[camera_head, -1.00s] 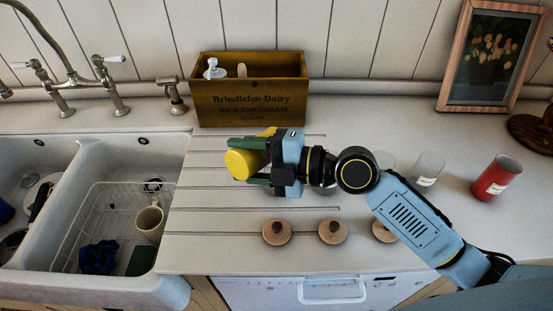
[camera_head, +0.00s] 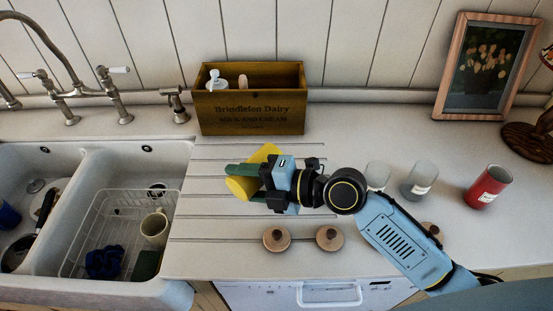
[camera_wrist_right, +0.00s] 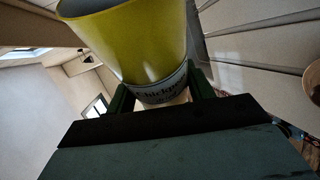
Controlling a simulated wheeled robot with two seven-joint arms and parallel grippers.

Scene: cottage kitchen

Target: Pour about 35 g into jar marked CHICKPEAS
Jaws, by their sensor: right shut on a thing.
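My right gripper (camera_head: 262,183) is shut on a yellow container (camera_head: 266,153) and holds it tilted over the grooved drainboard. In the right wrist view the yellow container (camera_wrist_right: 135,40) fills the upper middle between the green fingers, its wide grey-rimmed end at the top. A pale label (camera_wrist_right: 162,90) near the fingers has dark lettering that seems to begin "Chickp". To the right of my arm stand a clear glass jar (camera_head: 378,175), a greyish glass jar (camera_head: 420,181) and a red jar (camera_head: 488,187). Their labels are too small to read. No contents show falling. My left gripper is out of view.
A wooden dairy box (camera_head: 251,120) stands against the wall behind the gripper. Round wooden lids (camera_head: 276,239) lie along the counter's front; one is partly behind my arm. A double sink (camera_head: 130,180) with a dish rack is at left. A framed picture (camera_head: 487,65) leans at back right.

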